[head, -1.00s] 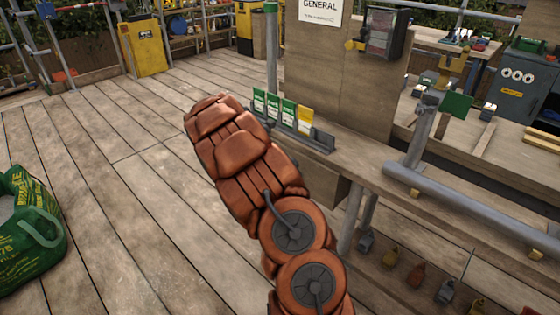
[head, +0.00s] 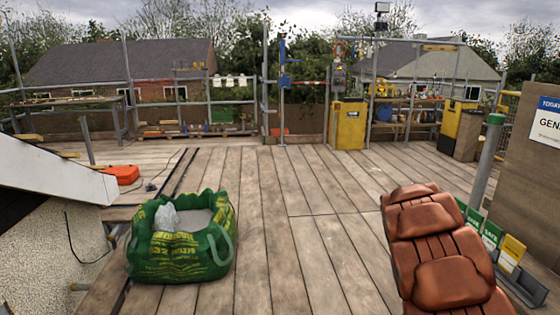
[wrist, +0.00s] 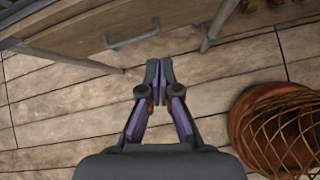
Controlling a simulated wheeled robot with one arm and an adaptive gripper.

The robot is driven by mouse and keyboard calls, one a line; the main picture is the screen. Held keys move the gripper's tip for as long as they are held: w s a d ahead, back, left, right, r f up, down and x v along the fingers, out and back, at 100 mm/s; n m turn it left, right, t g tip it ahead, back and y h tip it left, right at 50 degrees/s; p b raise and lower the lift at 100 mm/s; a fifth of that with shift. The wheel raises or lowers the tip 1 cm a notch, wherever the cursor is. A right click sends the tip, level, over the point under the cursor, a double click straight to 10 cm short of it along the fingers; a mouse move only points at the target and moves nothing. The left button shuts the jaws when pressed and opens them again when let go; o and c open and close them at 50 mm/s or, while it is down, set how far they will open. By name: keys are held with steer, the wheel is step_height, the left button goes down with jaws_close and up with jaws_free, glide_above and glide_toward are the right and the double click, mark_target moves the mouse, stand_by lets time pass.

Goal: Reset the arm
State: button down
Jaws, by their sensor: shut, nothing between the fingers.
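My gripper (wrist: 160,78) shows in the wrist view, with its two fingers together and nothing between them. It points over bare deck boards near a wooden drawer front with a grey handle (wrist: 132,40).
A green bulk bag (head: 180,245) stands on the plank deck at left. A sloped white-edged roof (head: 55,165) is at far left. Yellow cabinets (head: 348,125) stand at the back. The middle deck is clear.

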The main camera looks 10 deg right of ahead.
steer(key=s+a+r+m+y+p, duration=0.1)
steer(key=s+a+r+m+p, duration=0.1)
steer(key=s+a+r+m, duration=0.5)
steer(key=s+a+r+m+y+p, duration=0.2)
steer(key=s+a+r, duration=0.1)
steer(key=s+a, duration=0.5)
steer(key=s+a+r+m+y+p, duration=0.3)
steer(key=s+a, duration=0.6)
steer(key=a, duration=0.4)
steer(key=s+a+r+m+g+y+p, duration=0.1)
steer(key=s+a+r+m+y+p, duration=0.1)
steer(key=s+a, duration=0.6)
steer(key=a+p, duration=0.1)
steer(key=a, duration=0.2)
steer(key=shift+s+r+m+y, duration=0.2)
steer(key=shift+r+m+y, duration=0.1)
steer(key=shift+r+m, duration=0.1)
steer(key=shift+a, duration=0.1)
